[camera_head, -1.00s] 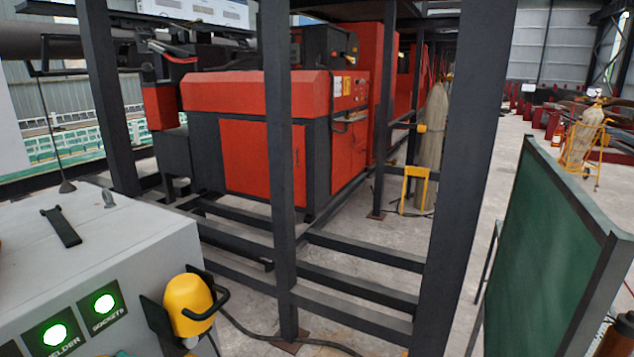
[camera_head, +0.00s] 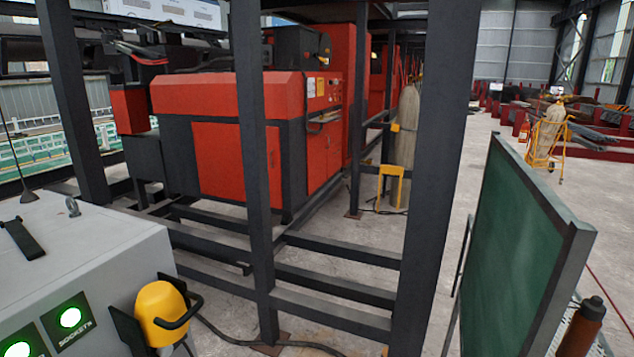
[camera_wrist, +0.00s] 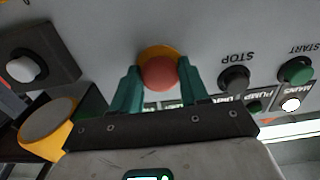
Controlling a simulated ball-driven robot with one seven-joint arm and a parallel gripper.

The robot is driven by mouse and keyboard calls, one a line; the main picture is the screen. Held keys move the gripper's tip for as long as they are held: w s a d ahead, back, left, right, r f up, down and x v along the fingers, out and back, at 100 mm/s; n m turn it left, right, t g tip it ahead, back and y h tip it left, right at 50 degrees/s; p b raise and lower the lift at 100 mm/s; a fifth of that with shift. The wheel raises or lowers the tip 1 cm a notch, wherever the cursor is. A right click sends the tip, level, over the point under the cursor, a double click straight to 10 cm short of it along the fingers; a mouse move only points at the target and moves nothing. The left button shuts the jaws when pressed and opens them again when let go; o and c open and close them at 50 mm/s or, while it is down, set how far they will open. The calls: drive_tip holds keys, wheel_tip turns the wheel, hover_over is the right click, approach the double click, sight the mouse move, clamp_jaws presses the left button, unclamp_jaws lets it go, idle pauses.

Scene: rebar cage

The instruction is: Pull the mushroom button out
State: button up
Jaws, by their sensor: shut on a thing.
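In the wrist view the red mushroom button (camera_wrist: 158,76) sits on a yellow ring on a light grey panel (camera_wrist: 215,30). My gripper (camera_wrist: 157,66) is shut on the button, with one teal finger against each side of it. Part of the yellow ring shows above the red head. Whether the button is pressed in or out cannot be told from this angle. Neither the button nor my gripper shows in the head view.
A black STOP button (camera_wrist: 234,80) and a green START button (camera_wrist: 297,70) are right of my gripper. A yellow-rimmed round part (camera_wrist: 70,138) is at the left. In the head view a grey cabinet (camera_head: 95,255) stands front left; a green screen (camera_head: 515,255) stands right.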

drive_tip(key=shift+s+d, duration=0.1)
drive_tip(key=shift+d, duration=0.45)
drive_tip(key=o, duration=1.2)
drive_tip(key=shift+s, duration=0.1)
drive_tip(key=b+v, duration=0.1)
drive_tip(key=v, duration=0.7)
